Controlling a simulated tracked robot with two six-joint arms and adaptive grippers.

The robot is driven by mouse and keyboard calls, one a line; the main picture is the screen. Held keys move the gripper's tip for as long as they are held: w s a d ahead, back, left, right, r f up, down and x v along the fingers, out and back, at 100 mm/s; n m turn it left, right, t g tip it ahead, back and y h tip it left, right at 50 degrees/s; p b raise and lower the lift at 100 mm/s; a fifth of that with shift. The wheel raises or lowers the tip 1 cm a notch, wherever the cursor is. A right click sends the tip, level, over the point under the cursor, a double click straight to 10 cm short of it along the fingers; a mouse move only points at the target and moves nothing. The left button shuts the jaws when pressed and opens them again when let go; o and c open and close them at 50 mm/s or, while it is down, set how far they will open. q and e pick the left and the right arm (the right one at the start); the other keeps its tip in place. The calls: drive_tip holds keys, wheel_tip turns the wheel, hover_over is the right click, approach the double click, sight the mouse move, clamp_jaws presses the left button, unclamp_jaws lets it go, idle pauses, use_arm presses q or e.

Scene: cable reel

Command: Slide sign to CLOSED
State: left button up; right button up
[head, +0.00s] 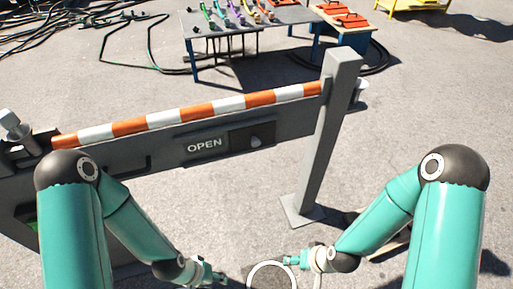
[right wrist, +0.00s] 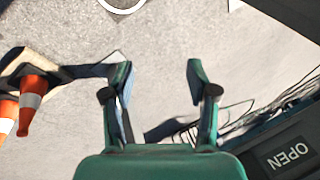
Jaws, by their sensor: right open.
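The sign (head: 206,146) is a dark plate reading OPEN in pale letters, on the grey barrier panel below the striped bar. A dark panel section with a small pale knob (head: 256,141) lies just right of the word. The word OPEN also shows in the right wrist view (right wrist: 287,155), at the lower right. My left gripper (head: 212,276) is low in the head view, apart from the sign; its jaws are too small to tell. My right gripper (head: 288,260) is at the bottom centre, away from the sign. In the right wrist view its fingers (right wrist: 160,75) are spread and empty.
An orange and white striped bar (head: 180,112) runs along the barrier to a grey post (head: 325,140). A white ring (head: 272,266) lies low between the grippers. Traffic cones (right wrist: 32,98) stand left in the wrist view. Tables with tools (head: 250,16) stand far back.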

drive_tip(key=w+a+f+n+t+b, duration=0.1)
drive_tip(key=w+f+t+b, duration=0.15)
drive_tip(key=w+b, duration=0.45)
drive_tip(key=n+t+y+b, duration=0.2)
drive_tip(key=n+t+b, duration=0.2)
drive_tip(key=t+b, duration=1.1)
approach(256, 144)
use_arm(q)
wheel_tip(256, 144, down, 27)
drive_tip(key=b, duration=0.3)
drive_tip(key=shift+f, duration=0.2)
use_arm(e)
drive_tip(key=w+a+g, duration=0.1)
drive_tip(key=w, duration=0.2)
drive_tip(key=w+r, duration=0.1)
drive_tip(key=w, duration=0.2)
drive_tip(key=w+a+r+g, duration=0.1)
drive_tip(key=w, duration=0.3)
drive_tip(key=shift+w+a+r+g, duration=0.1)
drive_tip(key=shift+a+r+g, duration=0.1)
drive_tip(key=shift+a+g, duration=0.15)
clamp_jaws()
